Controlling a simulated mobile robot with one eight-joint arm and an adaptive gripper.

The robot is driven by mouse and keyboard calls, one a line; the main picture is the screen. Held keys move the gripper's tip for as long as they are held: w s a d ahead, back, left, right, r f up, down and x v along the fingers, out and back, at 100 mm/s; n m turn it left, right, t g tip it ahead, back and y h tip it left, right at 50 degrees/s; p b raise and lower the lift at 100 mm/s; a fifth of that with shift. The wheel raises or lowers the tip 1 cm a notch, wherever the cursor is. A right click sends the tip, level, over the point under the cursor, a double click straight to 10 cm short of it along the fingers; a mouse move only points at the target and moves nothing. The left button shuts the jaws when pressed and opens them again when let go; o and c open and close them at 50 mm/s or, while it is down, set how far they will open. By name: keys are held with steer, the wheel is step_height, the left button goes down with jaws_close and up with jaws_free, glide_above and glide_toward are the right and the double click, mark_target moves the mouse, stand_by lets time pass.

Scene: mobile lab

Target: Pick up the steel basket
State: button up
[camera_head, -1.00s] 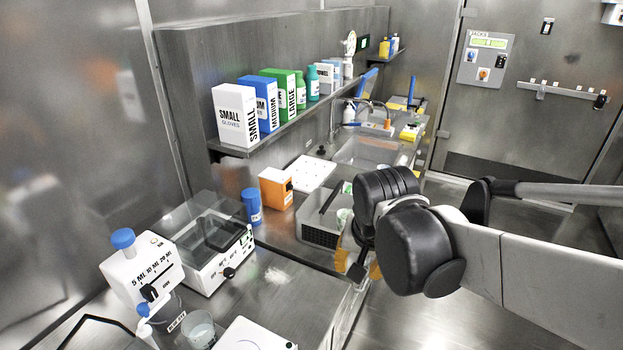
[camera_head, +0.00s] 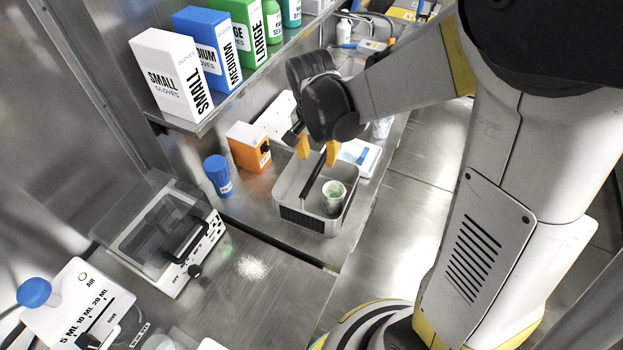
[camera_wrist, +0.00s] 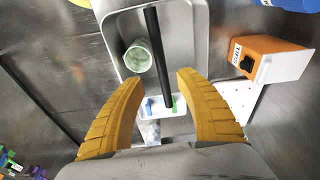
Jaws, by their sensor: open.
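The steel basket (camera_head: 287,212) is a grey open box with a perforated front side and a black bar handle (camera_head: 313,179) across its top. It stands on the steel counter, with a pale green cup (camera_head: 333,196) inside. My gripper (camera_head: 318,153) is open and empty, its yellow fingers above the far end of the basket. In the wrist view the basket (camera_wrist: 197,50) is ahead of the fingers (camera_wrist: 155,100), and the black handle (camera_wrist: 157,55) lines up between them. The handle is not gripped. The gap between fingertips and handle is hard to judge.
An orange box (camera_head: 247,147) and a blue-capped jar (camera_head: 218,175) stand left of the basket. A white tray (camera_head: 360,156) lies beyond it. A shelf (camera_head: 230,105) with glove boxes overhangs the back left. A balance (camera_head: 165,235) and white powder (camera_head: 253,267) are nearer.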

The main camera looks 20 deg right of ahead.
mark_target(317, 168)
steer(key=f+b, duration=0.1)
steer(key=f, duration=0.3)
steer(key=w+f+b, duration=0.1)
steer(key=f, duration=0.1)
steer(key=shift+d+f+b, duration=0.1)
steer(key=shift+f+b, duration=0.15)
steer(key=shift+b, duration=0.05)
steer(key=shift+s, duration=0.1)
steer(key=shift+r, duration=0.1)
jaws_close()
